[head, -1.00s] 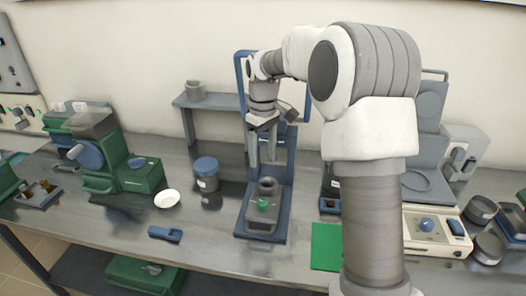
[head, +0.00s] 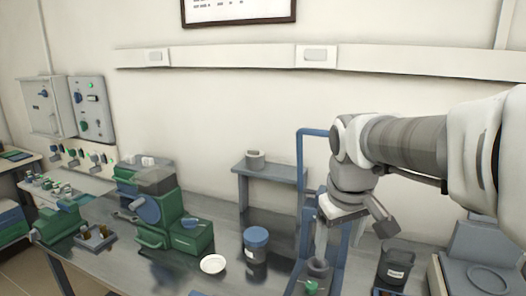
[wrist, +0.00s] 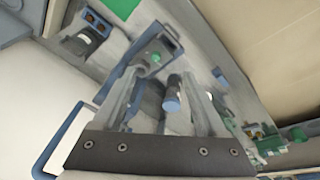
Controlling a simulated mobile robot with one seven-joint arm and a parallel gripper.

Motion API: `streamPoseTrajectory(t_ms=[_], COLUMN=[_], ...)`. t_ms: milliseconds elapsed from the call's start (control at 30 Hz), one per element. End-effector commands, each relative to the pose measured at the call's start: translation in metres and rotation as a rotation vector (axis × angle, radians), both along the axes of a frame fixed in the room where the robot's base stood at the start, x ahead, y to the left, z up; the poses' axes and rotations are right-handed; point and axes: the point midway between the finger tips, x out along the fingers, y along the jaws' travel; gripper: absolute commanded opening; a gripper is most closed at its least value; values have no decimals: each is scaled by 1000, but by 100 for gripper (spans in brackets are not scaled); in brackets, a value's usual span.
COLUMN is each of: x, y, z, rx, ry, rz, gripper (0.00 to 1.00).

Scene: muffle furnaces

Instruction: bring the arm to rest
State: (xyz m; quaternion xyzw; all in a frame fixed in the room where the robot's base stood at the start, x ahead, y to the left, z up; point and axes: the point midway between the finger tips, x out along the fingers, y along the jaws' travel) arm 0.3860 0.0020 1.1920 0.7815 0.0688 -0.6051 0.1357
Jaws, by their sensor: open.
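My gripper (head: 325,246) hangs from my bent arm in the head view, pointing down in front of the blue-framed stand (head: 301,160). Its jaws are open, and I see nothing held between them. A grey round part (head: 318,268) with a green knob (head: 312,287) shows just below the fingers. In the wrist view the two fingers of my gripper (wrist: 160,88) stand apart, with the stand's base, the green knob (wrist: 153,58) and a blue-lidded jar (wrist: 172,98) beyond them.
A blue-lidded jar (head: 256,245) and a white dish (head: 213,264) stand on the bench. A grey shelf (head: 270,172) holds a grey cup (head: 255,159). A green machine (head: 165,215) stands left. A dark container (head: 396,262) stands right of the gripper.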

Motion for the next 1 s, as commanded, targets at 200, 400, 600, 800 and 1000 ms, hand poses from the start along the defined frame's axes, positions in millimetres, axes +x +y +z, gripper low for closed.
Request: streamPoseTrajectory(t_ms=[200,400,600,800,1000], x=[-61,-108,-134,-141,-140], y=[-2,-2,-2,-2,-2], z=[4,-6,-18,-22,-22], rx=[45,104,151,164,164], ry=[-99,-181,-227,-237,-237], rz=[-105,-192,-246,-260,-259], gripper=[74,74,74,74,74])
